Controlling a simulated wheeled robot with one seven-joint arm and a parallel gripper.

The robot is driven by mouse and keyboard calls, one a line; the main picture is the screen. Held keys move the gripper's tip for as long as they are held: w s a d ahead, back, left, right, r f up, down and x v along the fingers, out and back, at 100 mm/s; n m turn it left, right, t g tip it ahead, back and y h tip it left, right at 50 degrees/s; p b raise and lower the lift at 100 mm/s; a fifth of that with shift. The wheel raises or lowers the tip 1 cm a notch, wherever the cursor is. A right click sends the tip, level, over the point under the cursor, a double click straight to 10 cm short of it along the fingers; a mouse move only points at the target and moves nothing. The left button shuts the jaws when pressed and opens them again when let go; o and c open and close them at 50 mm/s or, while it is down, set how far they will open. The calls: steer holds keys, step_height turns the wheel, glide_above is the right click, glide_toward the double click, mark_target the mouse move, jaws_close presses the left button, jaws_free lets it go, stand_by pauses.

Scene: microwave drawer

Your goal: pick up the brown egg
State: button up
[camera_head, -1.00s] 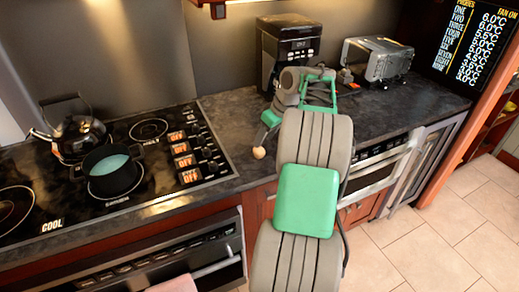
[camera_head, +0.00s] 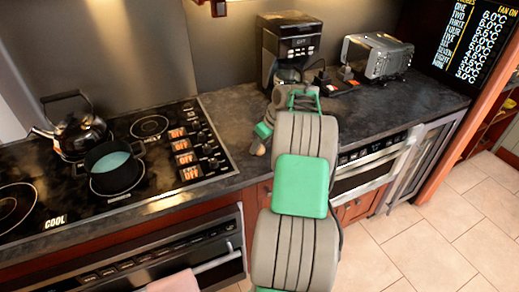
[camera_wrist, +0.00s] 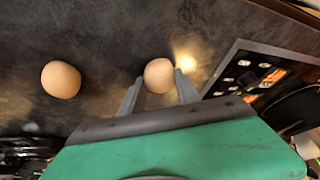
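In the wrist view a brown egg (camera_wrist: 159,75) lies on the dark counter at the tips of my gripper (camera_wrist: 160,88). The two grey fingers are apart, one on each side of the egg's near part; whether they touch it I cannot tell. A second, similar brown egg (camera_wrist: 61,79) lies apart to the left. In the head view one egg (camera_head: 260,149) shows small near the counter's front edge, beside the green end of my gripper (camera_head: 263,131). The other egg is not visible there, and the fingers cannot be made out.
The stovetop (camera_head: 150,128) with a kettle (camera_head: 78,132) and a dark pot (camera_head: 112,168) is left of my gripper. A coffee maker (camera_head: 291,45) and a toaster oven (camera_head: 376,58) stand at the back. The counter (camera_head: 410,100) is clear at the right.

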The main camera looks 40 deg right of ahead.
steer(key=shift+c, duration=0.7)
